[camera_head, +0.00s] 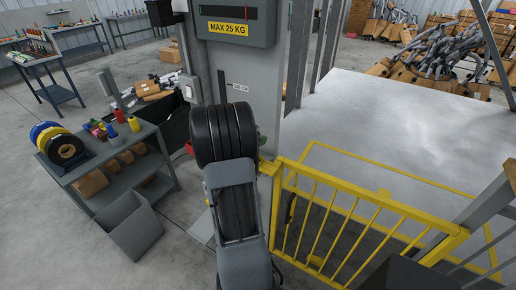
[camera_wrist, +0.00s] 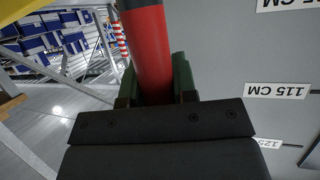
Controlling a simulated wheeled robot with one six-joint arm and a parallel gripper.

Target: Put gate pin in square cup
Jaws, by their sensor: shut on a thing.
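In the wrist view my gripper (camera_wrist: 157,84) has dark green fingers on both sides of a red cylinder with a dark band at its top, which I take to be the gate pin (camera_wrist: 149,48). The gripper is shut on it. The pin's far end runs out of the top of the picture, and its near end is hidden behind the dark gripper body. In the head view my black and grey arm reaches up to the grey column and hides the gripper and the pin. I cannot make out the square cup in either view.
A yellow gate (camera_head: 370,212) stands right of my arm. The grey column (camera_head: 240,70) with a height scale is directly ahead.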

